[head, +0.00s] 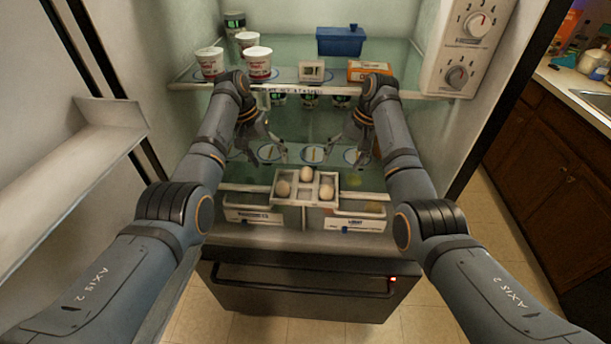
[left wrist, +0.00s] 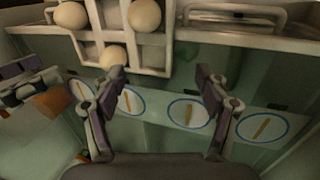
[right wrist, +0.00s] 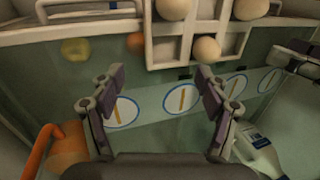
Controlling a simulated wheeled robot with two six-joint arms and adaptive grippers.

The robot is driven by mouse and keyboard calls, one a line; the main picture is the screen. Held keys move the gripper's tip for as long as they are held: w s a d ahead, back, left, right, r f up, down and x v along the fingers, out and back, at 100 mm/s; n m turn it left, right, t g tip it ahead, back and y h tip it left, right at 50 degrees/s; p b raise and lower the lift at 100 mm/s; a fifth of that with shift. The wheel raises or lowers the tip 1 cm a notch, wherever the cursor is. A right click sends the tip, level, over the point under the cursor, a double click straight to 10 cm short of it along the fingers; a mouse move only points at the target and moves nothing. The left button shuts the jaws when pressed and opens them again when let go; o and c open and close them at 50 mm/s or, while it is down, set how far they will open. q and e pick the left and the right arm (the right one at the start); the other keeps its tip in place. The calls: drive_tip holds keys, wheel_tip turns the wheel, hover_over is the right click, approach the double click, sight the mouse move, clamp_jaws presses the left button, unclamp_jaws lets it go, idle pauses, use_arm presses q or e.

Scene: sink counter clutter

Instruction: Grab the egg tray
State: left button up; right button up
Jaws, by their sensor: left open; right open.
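The egg tray (head: 305,193) is a white divided tray at the front middle of the fridge, above the drawer fronts, with three eggs (head: 283,188) showing. It also shows at the top of the left wrist view (left wrist: 92,15) and of the right wrist view (right wrist: 187,42). My left gripper (head: 265,152) is open and empty, behind and left of the tray. My right gripper (head: 346,155) is open and empty, behind and right of it. In both wrist views the open fingers point toward the tray's back edge without visibly gripping it.
The upper shelf holds white tubs (head: 258,63), a blue container (head: 340,41) and an orange box (head: 369,70). White drawers (head: 252,214) lie below the tray. A white bottle (right wrist: 258,150) and an orange curved object (right wrist: 42,150) show near my right gripper. The fridge door (head: 80,170) stands open at left.

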sight(278, 178)
use_arm(q)
drive_tip(key=f, duration=0.1)
drive_tip(key=s+d+f, duration=0.1)
drive_tip(key=f, duration=0.3)
drive_tip(key=shift+s+d, duration=0.3)
drive_tip(key=shift+d, duration=0.05)
use_arm(e)
drive_tip(key=f, duration=0.1)
drive_tip(key=s+a+f, duration=0.1)
drive_tip(key=f, duration=0.3)
drive_tip(key=shift+s+a, duration=0.15)
drive_tip(key=shift+a, duration=0.2)
use_arm(q)
drive_tip(key=shift+s+d+f, duration=0.2)
drive_tip(key=shift+s+f, duration=0.05)
drive_tip(key=shift+f, duration=0.2)
use_arm(e)
drive_tip(key=shift+s+a+f, duration=0.2)
drive_tip(key=shift+f, duration=0.25)
use_arm(q)
drive_tip(key=shift+w+f, duration=0.2)
drive_tip(key=shift+f, duration=0.1)
use_arm(e)
drive_tip(key=shift+w+f, duration=0.2)
drive_tip(key=shift+f, duration=0.1)
